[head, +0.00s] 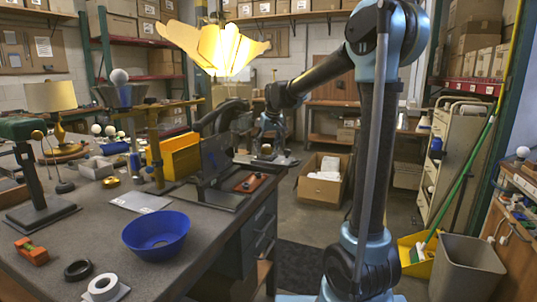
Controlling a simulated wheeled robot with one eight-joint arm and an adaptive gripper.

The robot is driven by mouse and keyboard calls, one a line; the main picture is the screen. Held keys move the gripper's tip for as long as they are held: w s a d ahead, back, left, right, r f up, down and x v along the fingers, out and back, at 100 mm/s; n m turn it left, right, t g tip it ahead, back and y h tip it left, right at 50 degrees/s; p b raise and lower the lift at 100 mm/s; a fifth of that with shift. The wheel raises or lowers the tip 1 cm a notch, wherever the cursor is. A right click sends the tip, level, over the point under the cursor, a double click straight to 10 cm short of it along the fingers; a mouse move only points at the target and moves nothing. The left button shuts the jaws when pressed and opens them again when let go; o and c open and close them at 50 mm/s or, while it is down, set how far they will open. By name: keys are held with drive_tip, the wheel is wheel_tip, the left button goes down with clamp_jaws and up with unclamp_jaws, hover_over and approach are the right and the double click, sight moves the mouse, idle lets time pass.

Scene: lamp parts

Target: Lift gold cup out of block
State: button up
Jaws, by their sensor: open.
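My arm rises at the right and reaches back over the far end of the workbench (205,222). My gripper (266,149) is small and dark at its end, beyond the bench's far right edge. It is open, and I see nothing held in it, though its fingers are hard to make out. A small gold piece (111,182), perhaps the gold cup, is on the left half of the bench. A pale grey block (95,168) is just behind it. I cannot tell whether the gold piece sits in a block. My gripper is well apart from both.
A blue bowl (157,236), a white roll (103,288) and an orange clamp (31,251) are on the near bench. A yellow bin (176,157) and dark stands rise behind. A glowing lampshade (220,48) hangs above. A carton (322,182) stands on the floor.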

drive_tip(key=c, duration=1.1)
